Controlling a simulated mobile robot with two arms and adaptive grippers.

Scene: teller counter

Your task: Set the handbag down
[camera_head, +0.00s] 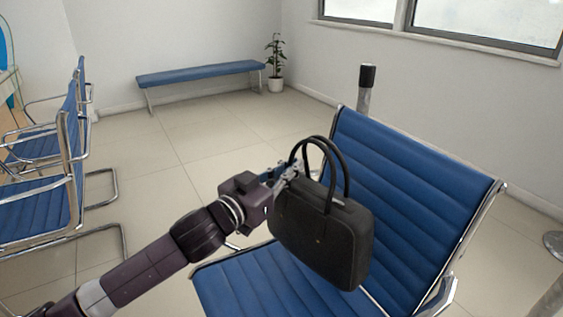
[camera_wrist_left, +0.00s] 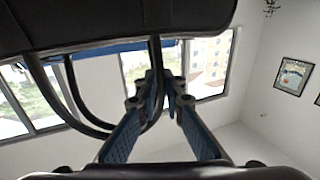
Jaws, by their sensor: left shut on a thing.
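The black handbag (camera_head: 318,232) with two upright loop handles hangs in front of a blue padded chair (camera_head: 400,185) in the head view. My left gripper (camera_head: 294,172) is shut on a handle of the bag. In the left wrist view the blue-padded fingers (camera_wrist_left: 160,98) close together on one handle strap, and the dark handbag (camera_wrist_left: 120,18) fills the top. The bag is over or at the chair seat (camera_head: 240,285); I cannot tell whether its base touches it. My right gripper is not in view.
A post with a black top (camera_head: 367,77) stands behind the chair back. More blue chairs (camera_head: 45,190) with metal frames stand at the left. A blue bench (camera_head: 200,73) and a potted plant (camera_head: 275,65) are at the back wall. The tiled floor (camera_head: 190,150) between is clear.

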